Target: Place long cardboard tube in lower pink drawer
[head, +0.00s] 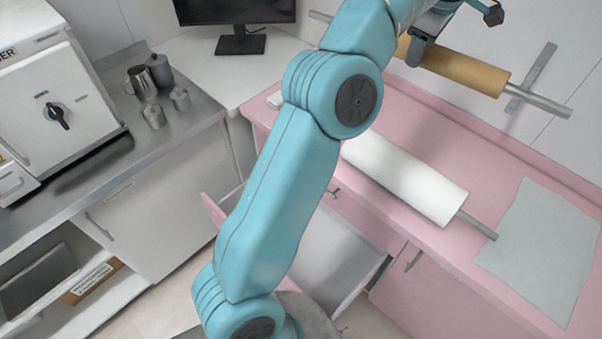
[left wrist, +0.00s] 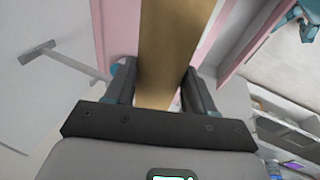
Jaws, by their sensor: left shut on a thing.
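The long brown cardboard tube (head: 465,71) is high above the pink counter, near the white wall. My left gripper (head: 414,50) is shut on it. The left wrist view shows the tube (left wrist: 172,45) between the two dark fingers (left wrist: 157,88). The tube's left part is hidden by my arm in the head view. A grey rod (head: 540,100) lines up with its right end; I cannot tell whether it runs through the tube. A pulled-out drawer (head: 320,240) with a pale interior stands below the counter, partly hidden by my left arm. My right gripper is not in view.
A white roll (head: 405,180) on a rod and a pale sheet (head: 540,250) lie on the pink counter (head: 480,160). A wall bracket (head: 531,75) is near the grey rod. On the left are a steel counter (head: 185,115) with metal jugs (head: 143,82) and a white device (head: 60,105).

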